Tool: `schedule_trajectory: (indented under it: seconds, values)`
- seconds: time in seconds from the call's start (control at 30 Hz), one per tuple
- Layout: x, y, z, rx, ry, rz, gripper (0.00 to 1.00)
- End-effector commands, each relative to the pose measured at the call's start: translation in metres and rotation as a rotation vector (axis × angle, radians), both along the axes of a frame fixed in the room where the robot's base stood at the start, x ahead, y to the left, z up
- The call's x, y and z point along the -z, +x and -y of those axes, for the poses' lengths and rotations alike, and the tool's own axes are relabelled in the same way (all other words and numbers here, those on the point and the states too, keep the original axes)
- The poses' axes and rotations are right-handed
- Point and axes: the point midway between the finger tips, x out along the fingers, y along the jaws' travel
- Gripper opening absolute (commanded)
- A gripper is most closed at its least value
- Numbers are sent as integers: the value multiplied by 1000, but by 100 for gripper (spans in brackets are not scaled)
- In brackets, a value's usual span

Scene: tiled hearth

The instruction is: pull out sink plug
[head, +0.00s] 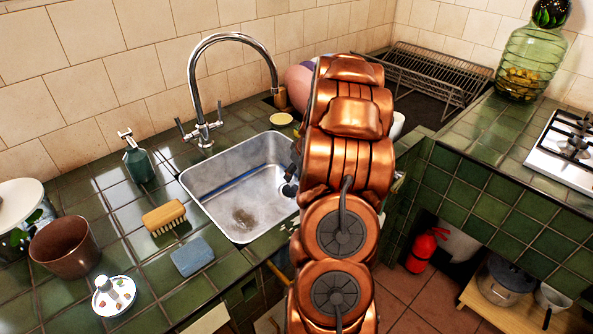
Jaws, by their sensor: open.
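The steel sink (215,180) is set in the green tiled counter. A small dark round thing (289,190) at the right of its basin, next to my arm, looks like the plug or drain; I cannot tell which. My copper arm covers the basin's right side. Dark parts of my gripper (295,162) show at the arm's left edge, over the right side of the sink. The gripper is open, but its fingertips are mostly hidden, and I cannot tell whether they touch the plug. A brownish patch (243,217) lies on the basin floor.
A tall chrome tap (194,90) stands behind the sink. A green soap bottle (138,160), a brush (164,216), a blue sponge (192,256) and a brown pot (65,248) stand left. A wire rack (430,70) is behind right. The basin's left part is open.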

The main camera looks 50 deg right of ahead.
Motion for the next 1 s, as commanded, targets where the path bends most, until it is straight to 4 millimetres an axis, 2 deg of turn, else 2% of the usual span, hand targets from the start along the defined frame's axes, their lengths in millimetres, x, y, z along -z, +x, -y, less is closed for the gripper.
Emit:
schedule_trajectory:
  seconds: [0.3,0.5,0.7,1.0]
  values:
    - [37,14,0,-1,3,-4,55]
    - [52,21,2,-1,0,-2,55]
    - [60,24,2,1,1,-2,55]
    - [60,24,2,0,0,-2,53]
